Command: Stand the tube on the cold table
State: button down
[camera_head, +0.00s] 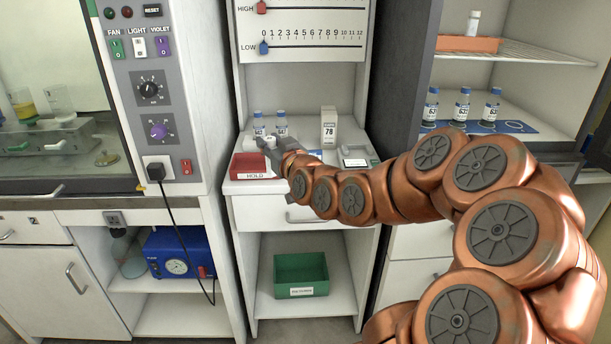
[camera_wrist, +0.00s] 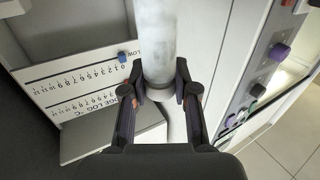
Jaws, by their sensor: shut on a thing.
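The tube (camera_wrist: 156,35) is a pale, frosted cylinder in the wrist view. My gripper (camera_wrist: 162,92) is shut on its lower part, one finger on each side. The tube's upper end runs out of the top of that view. In the head view my gripper (camera_head: 272,148) is over the left part of the middle white bench (camera_head: 300,180), above and behind the red tray marked HOLD. There the tube is small and I cannot make it out clearly. No surface is legibly marked as the cold table.
The red tray (camera_head: 248,166) sits at the bench's front left. Two blue-capped bottles (camera_head: 281,124) and a white box marked 78 (camera_head: 329,127) stand behind. A small scale-like device (camera_head: 354,157) lies right. A green bin (camera_head: 301,275) is below. Bottles stand on the right shelf's blue mat (camera_head: 514,127).

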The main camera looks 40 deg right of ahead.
jog(key=s+d+f+m+g+h+b, duration=0.1)
jog(key=s+d+f+m+h+b, duration=0.2)
jog(key=s+d+h+b, duration=0.45)
jog(key=shift+w+d+f+y+p, duration=0.45)
jog(key=shift+w+d+f+p, duration=0.3)
jog(key=shift+w+d+p, duration=1.2)
jog(key=shift+w+d+f+y+p, duration=0.45)
jog(key=shift+w+d+f+p, duration=0.45)
jog(key=shift+d+p, duration=1.8)
jog(key=shift+w+d+f+y+p, duration=0.5)
jog(key=shift+w+d+p, duration=1.15)
jog(key=shift+d+p, duration=0.7)
jog(key=shift+f+b, duration=0.25)
jog(key=shift+b, duration=0.05)
jog(key=c, duration=0.9)
grip_release()
